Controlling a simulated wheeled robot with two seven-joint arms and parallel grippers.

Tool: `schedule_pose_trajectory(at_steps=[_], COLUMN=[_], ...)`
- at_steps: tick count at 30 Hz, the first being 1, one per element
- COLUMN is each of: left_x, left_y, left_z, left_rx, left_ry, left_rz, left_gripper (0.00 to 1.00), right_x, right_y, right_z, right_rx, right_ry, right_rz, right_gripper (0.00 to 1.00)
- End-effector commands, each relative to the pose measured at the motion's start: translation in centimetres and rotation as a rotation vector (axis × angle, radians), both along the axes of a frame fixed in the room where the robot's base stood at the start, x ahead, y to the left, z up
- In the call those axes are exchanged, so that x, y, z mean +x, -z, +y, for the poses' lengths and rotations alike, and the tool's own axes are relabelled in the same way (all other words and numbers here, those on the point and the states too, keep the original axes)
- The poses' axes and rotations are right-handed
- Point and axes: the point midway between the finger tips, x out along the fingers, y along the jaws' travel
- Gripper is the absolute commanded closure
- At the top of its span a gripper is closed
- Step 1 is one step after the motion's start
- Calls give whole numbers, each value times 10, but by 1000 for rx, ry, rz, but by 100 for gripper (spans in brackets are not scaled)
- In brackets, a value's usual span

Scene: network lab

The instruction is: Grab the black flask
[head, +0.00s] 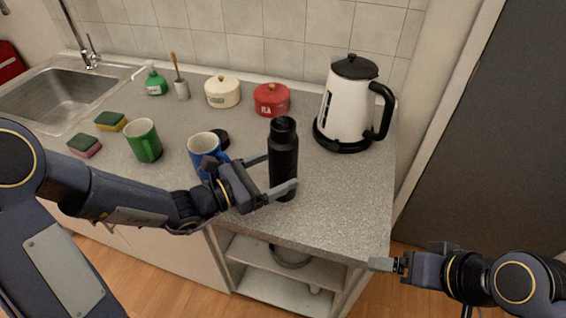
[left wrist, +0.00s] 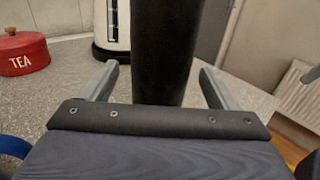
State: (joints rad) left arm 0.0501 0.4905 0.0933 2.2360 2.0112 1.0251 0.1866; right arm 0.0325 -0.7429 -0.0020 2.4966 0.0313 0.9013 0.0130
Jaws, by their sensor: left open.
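The black flask (head: 284,160) stands upright on the grey counter, near its front edge. My left gripper (head: 276,174) is open, with one finger on the near side of the flask and the other on the far side. In the left wrist view the flask (left wrist: 163,50) stands between the two open fingers (left wrist: 158,85), with gaps visible on both sides. Its top is out of that view. My right gripper (head: 385,265) is low at the right, in front of the counter and away from the flask; its finger opening is not clear.
A green mug (head: 144,141) stands further left. A white kettle (head: 345,103) and red tea tin (head: 271,99) stand behind the flask. The counter right of the flask (head: 345,190) is clear.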

Motion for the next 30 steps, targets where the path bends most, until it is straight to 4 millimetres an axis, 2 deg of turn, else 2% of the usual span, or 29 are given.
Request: schedule_pose_trajectory(at_steps=[3, 7, 17, 30], left_x=[9, 18, 22, 22], left_y=[-7, -6, -5, -5], left_z=[-17, -31, -37, -37], left_rx=[0, 0, 2, 2], left_ry=[5, 3, 1, 1], left_rz=[0, 0, -1, -1], left_gripper=[18, 18, 18, 76], right_x=[0, 0, 0, 0], right_y=[-9, -11, -11, -11], right_z=[0, 0, 0, 0], right_rx=[0, 0, 0, 0], right_ry=[0, 0, 0, 0], right_rz=[0, 0, 0, 0], right_gripper=[17, 17, 17, 17])
